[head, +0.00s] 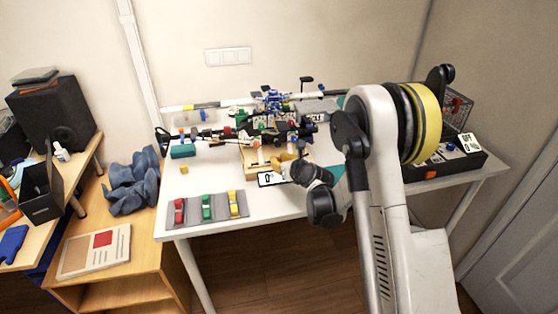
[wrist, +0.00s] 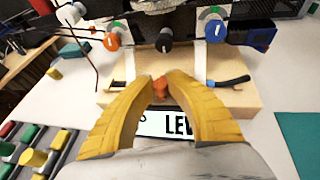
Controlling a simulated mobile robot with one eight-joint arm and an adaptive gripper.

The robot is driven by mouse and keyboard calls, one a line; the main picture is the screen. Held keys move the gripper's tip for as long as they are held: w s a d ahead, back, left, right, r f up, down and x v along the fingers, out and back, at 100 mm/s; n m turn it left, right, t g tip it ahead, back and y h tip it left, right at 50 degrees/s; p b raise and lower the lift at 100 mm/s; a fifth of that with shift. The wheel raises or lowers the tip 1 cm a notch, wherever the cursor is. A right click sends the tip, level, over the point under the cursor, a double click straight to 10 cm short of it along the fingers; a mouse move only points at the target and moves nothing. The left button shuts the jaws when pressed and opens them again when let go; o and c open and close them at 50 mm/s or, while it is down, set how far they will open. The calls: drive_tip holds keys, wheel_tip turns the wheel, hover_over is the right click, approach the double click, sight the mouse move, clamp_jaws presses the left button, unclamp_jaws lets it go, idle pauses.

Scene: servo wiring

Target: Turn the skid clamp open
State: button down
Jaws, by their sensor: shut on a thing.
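My gripper (wrist: 162,84) has two yellow fingers, closed on a small orange-red knob (wrist: 161,88) at the near edge of a pale wooden block (wrist: 228,98). The fingers hide most of the knob, so its turn angle cannot be told. No part is labelled as the skid clamp; this knob may be it. In the head view my gripper (head: 283,160) reaches down at the front of the wooden block (head: 253,168). A white label plate (wrist: 152,124), partly hidden by the fingers, lies in front of the block.
Behind the knob stand an orange dial (wrist: 112,40), a black dial (wrist: 165,41) and a blue dial (wrist: 216,31). A black lever (wrist: 228,83) lies at right on the block. A grey tray (head: 240,212) with coloured pieces lies front left.

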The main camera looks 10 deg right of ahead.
drive_tip(key=shift+d, duration=0.1)
drive_tip(key=n+g+y, duration=0.1)
drive_tip(key=n+y, duration=0.2)
drive_tip(key=n+g+y, duration=0.2)
drive_tip(key=y, duration=0.1)
drive_tip(key=shift+w+d+n, duration=0.15)
drive_tip(key=shift+n, duration=0.25)
drive_tip(key=n+g+y, duration=0.4)
drive_tip(key=n+g, duration=0.1)
drive_tip(key=shift+n+g, duration=0.3)
drive_tip(key=shift+n, duration=0.1)
drive_tip(key=c, duration=1.3)
unclamp_jaws()
drive_tip(key=shift+c, duration=0.2)
drive_tip(key=v, duration=1.2)
drive_tip(key=shift+w, duration=0.2)
